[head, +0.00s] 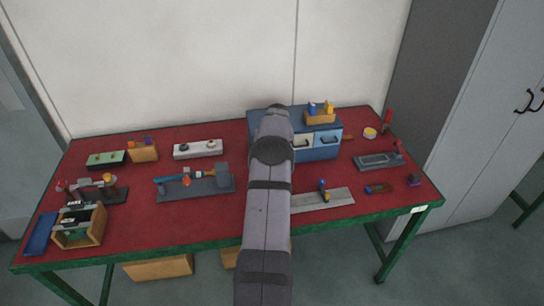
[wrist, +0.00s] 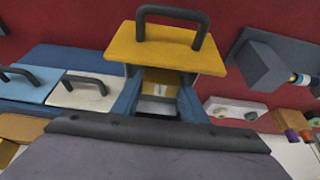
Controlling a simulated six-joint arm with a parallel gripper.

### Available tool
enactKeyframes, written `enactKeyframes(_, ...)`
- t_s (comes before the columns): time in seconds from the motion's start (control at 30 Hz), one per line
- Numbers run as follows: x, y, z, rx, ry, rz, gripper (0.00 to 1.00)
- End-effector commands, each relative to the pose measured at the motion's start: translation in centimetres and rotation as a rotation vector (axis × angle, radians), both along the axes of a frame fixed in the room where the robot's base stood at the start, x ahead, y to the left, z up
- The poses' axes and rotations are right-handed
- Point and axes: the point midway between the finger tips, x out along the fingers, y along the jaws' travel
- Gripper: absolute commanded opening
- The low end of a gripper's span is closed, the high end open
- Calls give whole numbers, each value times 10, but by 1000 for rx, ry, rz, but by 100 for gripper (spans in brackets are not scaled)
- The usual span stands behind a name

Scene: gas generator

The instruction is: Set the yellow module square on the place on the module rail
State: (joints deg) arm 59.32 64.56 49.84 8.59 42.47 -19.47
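In the wrist view, an open drawer with a yellow front (wrist: 166,48) and dark handle stands out from the blue cabinet. A small yellowish-brown thing with a pale patch (wrist: 161,80) shows inside it; I cannot tell whether it is the yellow module. A small yellow piece (head: 329,107) stands in the wooden tray on the cabinet. A grey rail-like base (head: 196,188) with coloured parts lies left of my arm; I cannot tell if it is the module rail. My dark wrist housing fills the bottom of the wrist view. My fingertips are hidden in both views.
The blue cabinet (head: 325,152) has a white drawer (wrist: 86,91) and a light blue drawer (wrist: 27,84) beside the yellow one, both shut. A grey plate (head: 335,197) lies in front of it. A wooden box (head: 80,236) stands at the left front.

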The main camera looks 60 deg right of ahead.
Motion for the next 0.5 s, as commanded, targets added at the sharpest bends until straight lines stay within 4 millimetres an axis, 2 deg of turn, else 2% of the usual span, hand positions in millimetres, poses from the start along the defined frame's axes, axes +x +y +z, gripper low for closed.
enactKeyframes(0.07, 0, 0, 0, 0, 0, 0, 17)
enactKeyframes(0.27, 0, 0, 2, -1, -1, 0, 17)
enactKeyframes(0.5, 0, 0, 16, -1, -1, 0, 17)
